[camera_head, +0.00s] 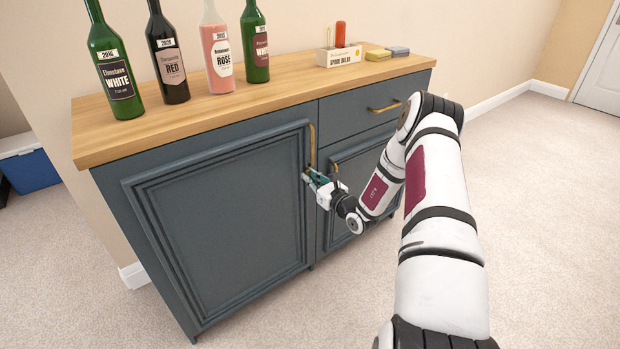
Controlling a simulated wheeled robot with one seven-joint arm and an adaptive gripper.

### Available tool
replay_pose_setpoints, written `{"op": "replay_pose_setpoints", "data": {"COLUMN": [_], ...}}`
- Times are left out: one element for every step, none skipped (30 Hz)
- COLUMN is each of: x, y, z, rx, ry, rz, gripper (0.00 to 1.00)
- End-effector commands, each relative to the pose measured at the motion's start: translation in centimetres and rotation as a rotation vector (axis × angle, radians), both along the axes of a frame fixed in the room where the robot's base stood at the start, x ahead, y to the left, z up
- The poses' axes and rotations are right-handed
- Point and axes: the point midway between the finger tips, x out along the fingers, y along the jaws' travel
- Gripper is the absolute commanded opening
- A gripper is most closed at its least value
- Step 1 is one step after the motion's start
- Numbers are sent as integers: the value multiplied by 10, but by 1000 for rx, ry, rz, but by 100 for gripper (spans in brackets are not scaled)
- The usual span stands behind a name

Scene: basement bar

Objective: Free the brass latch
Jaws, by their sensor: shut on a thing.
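My arm reaches in from the right. The left door looks closed or nearly so; I cannot tell whether there is a gap at its edge.
The blue-grey cabinet has a wooden top (285,92) bearing several wine bottles (221,55), a white box (338,55) and sponges (388,52). A drawer with a brass handle (384,106) is at right. A blue bin (30,168) stands far left. The carpet in front is clear.

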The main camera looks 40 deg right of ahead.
Motion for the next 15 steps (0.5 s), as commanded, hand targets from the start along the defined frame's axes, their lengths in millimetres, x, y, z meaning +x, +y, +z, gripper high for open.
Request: {"op": "replay_pose_setpoints", "data": {"x": [0, 0, 0, 0, 0, 0, 0, 0, 0, 0, 0, 0, 0, 0, 0], "y": [0, 0, 0, 0, 0, 0, 0, 0, 0, 0, 0, 0, 0, 0, 0], "z": [-1, -1, -1, -1, -1, -1, -1, -1, -1, -1, -1, -1, -1, -1, -1], "rx": [-5, -8, -11, -12, -13, -13, -14, -14, -14, -13, -13, -13, -13, -13, -13], "ry": [2, 2, 2, 2, 2, 2, 2, 3, 3, 3, 3, 3, 3, 3, 3], "rz": [0, 0, 0, 0, 0, 0, 0, 0, 0, 0, 0, 0, 0, 0, 0], "gripper": [0, 0, 0, 0, 0, 0, 0, 0, 0, 0, 0, 0, 0, 0, 18]}}
